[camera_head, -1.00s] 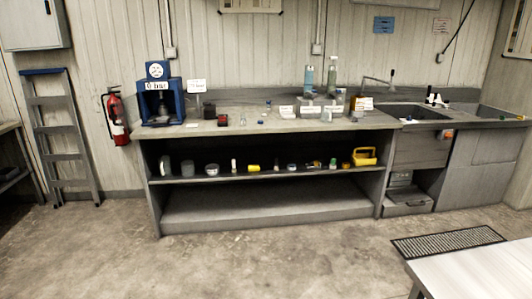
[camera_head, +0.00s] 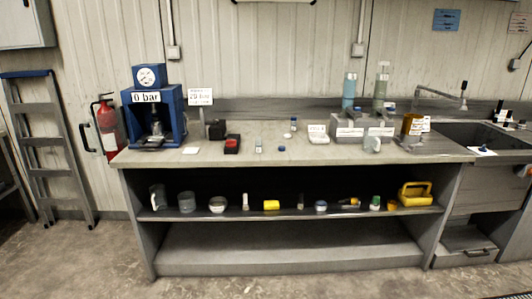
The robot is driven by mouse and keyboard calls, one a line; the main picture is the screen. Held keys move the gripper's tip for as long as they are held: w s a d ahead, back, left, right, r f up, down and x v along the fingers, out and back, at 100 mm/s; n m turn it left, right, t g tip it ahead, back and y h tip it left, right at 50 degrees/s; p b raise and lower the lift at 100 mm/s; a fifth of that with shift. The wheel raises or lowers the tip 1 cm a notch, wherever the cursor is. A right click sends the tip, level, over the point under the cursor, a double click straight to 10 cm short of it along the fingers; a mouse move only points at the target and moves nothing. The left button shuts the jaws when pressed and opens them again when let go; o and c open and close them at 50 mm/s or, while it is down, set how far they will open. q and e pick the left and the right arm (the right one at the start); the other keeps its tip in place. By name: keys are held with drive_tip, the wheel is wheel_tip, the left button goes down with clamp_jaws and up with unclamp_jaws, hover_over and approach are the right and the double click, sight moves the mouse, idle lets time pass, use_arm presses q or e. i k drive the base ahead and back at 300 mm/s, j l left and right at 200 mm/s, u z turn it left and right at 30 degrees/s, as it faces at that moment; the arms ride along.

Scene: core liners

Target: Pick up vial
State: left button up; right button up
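A small clear container with a bluish top (camera_head: 258,146), which looks like a vial, stands upright on the grey workbench (camera_head: 230,158) near its middle. A similar small container with a blue cap (camera_head: 293,124) stands farther back to its right. On the shelf below are a slim white-capped container (camera_head: 245,201) and a small green-capped one (camera_head: 375,203). They are too small to tell which is the named vial. Neither of my grippers shows in the head view.
Two tall bottles (camera_head: 348,90) stand in a grey block. A yellow carrier (camera_head: 415,194) sits on the shelf. Floor in front is clear.

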sight(258, 142)
drive_tip(key=i+l, duration=0.2)
drive_tip(key=i, duration=0.3)
drive_tip(key=i+l+z, duration=0.1)
drive_tip(key=i, duration=0.4)
drive_tip(key=l, duration=0.05)
